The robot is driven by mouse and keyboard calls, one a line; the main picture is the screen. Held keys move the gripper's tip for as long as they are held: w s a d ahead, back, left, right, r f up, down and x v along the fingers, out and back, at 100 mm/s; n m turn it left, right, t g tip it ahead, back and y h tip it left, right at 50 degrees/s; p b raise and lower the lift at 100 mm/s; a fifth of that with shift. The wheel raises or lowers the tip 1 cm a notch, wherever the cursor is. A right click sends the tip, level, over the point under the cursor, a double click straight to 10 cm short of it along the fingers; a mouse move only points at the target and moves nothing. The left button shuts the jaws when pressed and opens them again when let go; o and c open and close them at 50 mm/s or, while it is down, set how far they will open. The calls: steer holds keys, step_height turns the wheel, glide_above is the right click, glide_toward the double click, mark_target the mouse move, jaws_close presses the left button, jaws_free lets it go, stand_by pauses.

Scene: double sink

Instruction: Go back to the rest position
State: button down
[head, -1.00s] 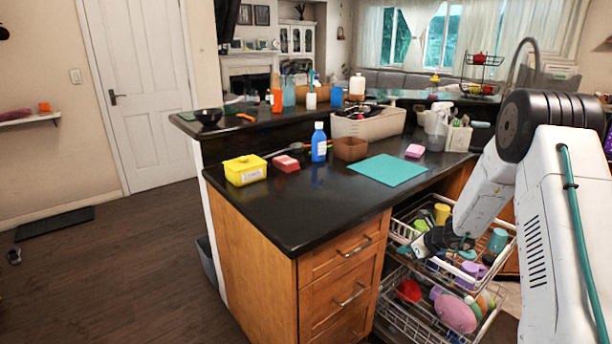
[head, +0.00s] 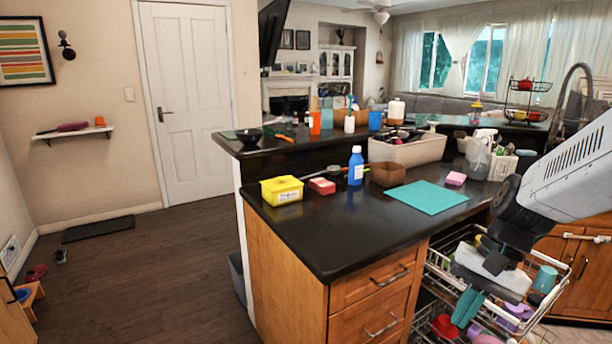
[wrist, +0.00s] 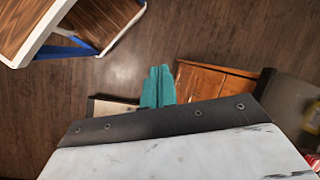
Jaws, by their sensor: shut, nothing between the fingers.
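My gripper (head: 467,306) hangs at the lower right of the head view, in front of the wire dish rack (head: 440,262). Its two teal fingers point down and lie together, with nothing between them. In the wrist view the teal fingers (wrist: 158,88) are side by side above the dark wood floor. My arm comes in from the right edge of the head view, and part of the rack is hidden behind it.
The black counter (head: 340,228) stands left of my gripper, with a yellow tub (head: 282,190), blue bottle (head: 356,168) and teal mat (head: 428,197) on it. Open floor (head: 140,265) lies at the left. A wood-topped piece with a white rim (wrist: 75,22) shows in the wrist view.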

steer(key=s+r+n+t+h, duration=0.3)
steer(key=s+r+n, duration=0.3)
steer(key=s, duration=0.8)
step_height(320, 180, up, 2)
steer(key=shift+s+a+r+h, duration=0.25)
steer(key=shift+s+h, duration=0.05)
steer(key=shift+h, duration=0.3)
